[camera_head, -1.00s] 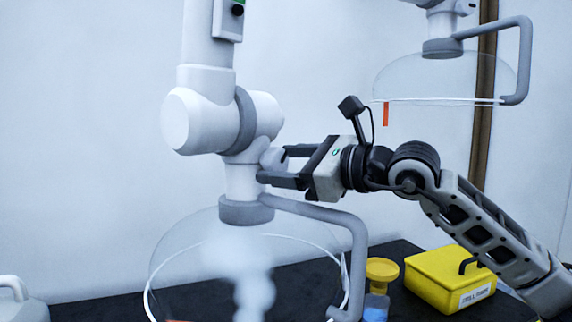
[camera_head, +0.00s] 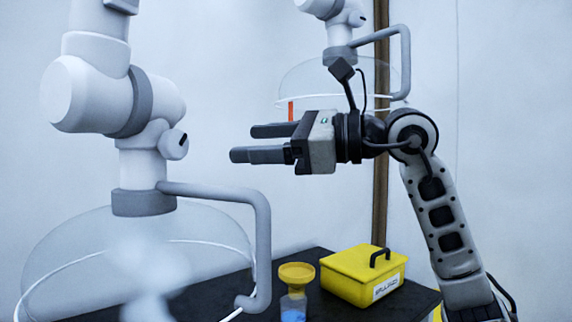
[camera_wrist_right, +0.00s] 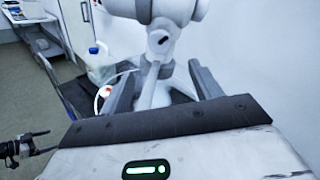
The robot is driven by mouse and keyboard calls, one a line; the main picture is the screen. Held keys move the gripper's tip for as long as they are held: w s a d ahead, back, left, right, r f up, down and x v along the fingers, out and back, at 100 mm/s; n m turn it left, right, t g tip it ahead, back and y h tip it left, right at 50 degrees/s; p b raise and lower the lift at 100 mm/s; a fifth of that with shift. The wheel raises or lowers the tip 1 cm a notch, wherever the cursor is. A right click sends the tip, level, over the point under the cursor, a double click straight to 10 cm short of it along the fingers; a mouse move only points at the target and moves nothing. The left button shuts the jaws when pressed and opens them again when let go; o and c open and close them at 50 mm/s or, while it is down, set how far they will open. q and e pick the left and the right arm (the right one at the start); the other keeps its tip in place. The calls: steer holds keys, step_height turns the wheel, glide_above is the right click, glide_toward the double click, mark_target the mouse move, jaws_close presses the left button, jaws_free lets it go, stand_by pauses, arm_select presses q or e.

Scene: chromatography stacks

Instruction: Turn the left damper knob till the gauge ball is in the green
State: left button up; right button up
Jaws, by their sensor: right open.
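The left damper knob (camera_head: 174,145) is a small pale round knob with a dark mark, on the white joint of the near exhaust arm. My right gripper (camera_head: 242,143) is open and empty, its two dark fingers pointing left at the knob, with a clear gap between. In the right wrist view the knob (camera_wrist_right: 160,42) shows ahead, between the grey fingers. The gauge tube is cut off at the top edge of the head view; its ball and green band are out of sight. A small dark pronged part, perhaps my left gripper (camera_wrist_right: 27,146), shows at the wrist view's left edge.
A clear hood (camera_head: 75,245) with a bent grey handle (camera_head: 262,235) hangs below the knob. A second exhaust arm and hood (camera_head: 300,85) are behind my right gripper. A yellow box (camera_head: 362,275) and a yellow-topped container (camera_head: 296,280) stand on the black bench.

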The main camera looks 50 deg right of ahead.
steer(key=v, duration=0.3)
steer(key=shift+s+d+b, duration=0.15)
steer(key=shift+s+b, duration=0.15)
stand_by(0.4)
